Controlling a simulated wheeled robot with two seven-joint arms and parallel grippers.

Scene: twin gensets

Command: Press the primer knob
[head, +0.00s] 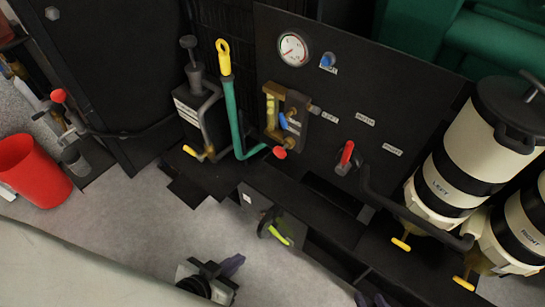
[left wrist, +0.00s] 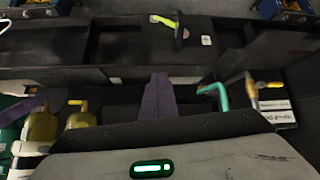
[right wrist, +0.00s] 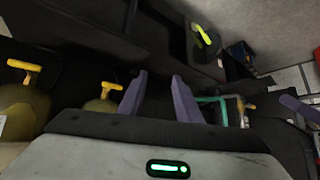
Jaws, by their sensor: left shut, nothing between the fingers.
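A black knob (head: 188,42) tops a plunger on a black labelled box (head: 190,105), left of the dark gauge panel; it is likely the primer knob, but I cannot read the label. The box's pale label also shows at the right of the left wrist view (left wrist: 278,112). My left gripper (head: 233,264) is low at the bottom of the head view, well apart from the knob; its purple fingers (left wrist: 158,97) are together and empty. My right gripper (head: 370,300) barely shows at the bottom edge. Its purple fingers (right wrist: 158,75) are apart with nothing between them.
A teal pipe with a yellow-topped lever (head: 224,60) stands right beside the box. A red-handled valve (head: 345,155) and two cream filter canisters (head: 470,140) are to the right. A red bucket (head: 32,170) stands at left. The grey floor in front is mostly clear.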

